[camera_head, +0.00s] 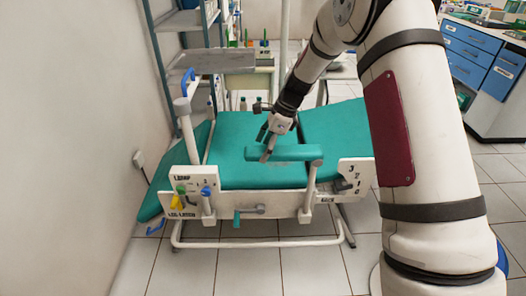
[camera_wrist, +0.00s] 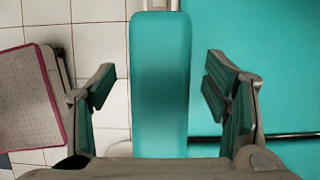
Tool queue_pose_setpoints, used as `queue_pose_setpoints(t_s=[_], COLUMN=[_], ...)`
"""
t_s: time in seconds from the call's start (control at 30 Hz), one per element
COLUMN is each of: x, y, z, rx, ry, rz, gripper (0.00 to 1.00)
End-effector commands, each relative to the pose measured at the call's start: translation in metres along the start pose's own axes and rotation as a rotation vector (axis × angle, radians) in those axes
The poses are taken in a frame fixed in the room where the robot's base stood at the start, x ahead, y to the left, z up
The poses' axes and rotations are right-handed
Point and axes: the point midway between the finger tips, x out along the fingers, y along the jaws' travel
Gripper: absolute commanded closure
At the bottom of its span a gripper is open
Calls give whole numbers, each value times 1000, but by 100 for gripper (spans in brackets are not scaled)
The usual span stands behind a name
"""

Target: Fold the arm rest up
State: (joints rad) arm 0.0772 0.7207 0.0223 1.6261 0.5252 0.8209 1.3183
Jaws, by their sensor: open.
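The arm rest is a teal padded bar (camera_head: 285,153) on a white post at the near side of the teal dental chair (camera_head: 228,150). It lies level above the seat. In the wrist view the arm rest (camera_wrist: 160,80) runs up and down the middle of the picture. My gripper (camera_head: 267,144) is at the arm rest, pointing down. In the wrist view its two fingers (camera_wrist: 160,92) are spread, one on each side of the pad, with gaps on both sides. Whether a finger touches the pad is hidden in the head view.
A white post with a blue top (camera_head: 185,110) stands at the left. A shelf rack (camera_head: 180,22) and blue drawers (camera_head: 470,50) stand behind. Tiled floor lies in front.

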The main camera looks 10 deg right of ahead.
Motion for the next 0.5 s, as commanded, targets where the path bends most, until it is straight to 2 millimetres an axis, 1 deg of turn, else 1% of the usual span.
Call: queue_pose_setpoints(t_s=[0.03,0.13,0.43,0.47,0.5], x=[6,10,12,12,12], y=[0,0,0,0,0], z=[0,0,0,0,0], rx=[0,0,0,0,0], ry=[0,0,0,0,0], rz=[1,0,-1,-1,-1], gripper=[30,30,30,32,41])
